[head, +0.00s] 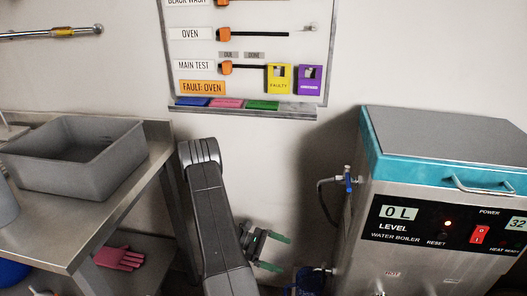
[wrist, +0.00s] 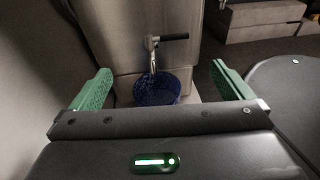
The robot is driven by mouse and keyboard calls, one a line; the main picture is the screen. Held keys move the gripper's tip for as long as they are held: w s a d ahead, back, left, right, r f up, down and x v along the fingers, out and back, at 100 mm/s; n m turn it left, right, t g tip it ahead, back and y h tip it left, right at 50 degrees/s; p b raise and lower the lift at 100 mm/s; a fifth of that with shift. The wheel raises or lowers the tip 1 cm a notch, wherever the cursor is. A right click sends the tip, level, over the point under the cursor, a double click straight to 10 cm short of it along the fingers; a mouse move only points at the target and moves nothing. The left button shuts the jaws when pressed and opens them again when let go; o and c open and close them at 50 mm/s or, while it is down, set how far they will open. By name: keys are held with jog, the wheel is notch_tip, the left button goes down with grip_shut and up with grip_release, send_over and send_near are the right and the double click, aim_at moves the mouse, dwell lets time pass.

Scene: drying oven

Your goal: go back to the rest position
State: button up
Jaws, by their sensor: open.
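My gripper (head: 272,252) is in the lower middle of the head view, low between the steel table and the water boiler. In the wrist view my gripper (wrist: 165,90) shows two green fingers spread wide apart, with nothing between them. Beyond the fingers stands a blue container (wrist: 157,88) under a tap (wrist: 153,55) with a dark handle. The blue container also shows in part at the bottom of the head view (head: 306,283), apart from the fingers. My arm hides part of the wall and floor in the head view.
The water boiler (head: 440,215) stands at the right, its display reading 0 L. A steel table (head: 95,215) with a grey basin (head: 75,160) stands at the left. A pink glove (head: 119,258) lies below it. A board (head: 245,85) hangs on the wall.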

aim_at(323, 271)
jog(key=x, duration=0.4)
jog(key=b+x, duration=0.1)
jog(key=x, duration=0.4)
jog(key=b+x, duration=0.1)
jog(key=x, duration=0.4)
jog(key=shift+s+f, duration=0.3)
jog(key=shift+s, duration=0.05)
jog(key=shift+w+a+r+m+g+y, duration=0.15)
jog(key=shift+w+m+g+y, duration=0.15)
jog(key=shift+m+g, duration=0.3)
jog(key=shift+s+n, duration=0.15)
jog(key=shift+n, duration=0.15)
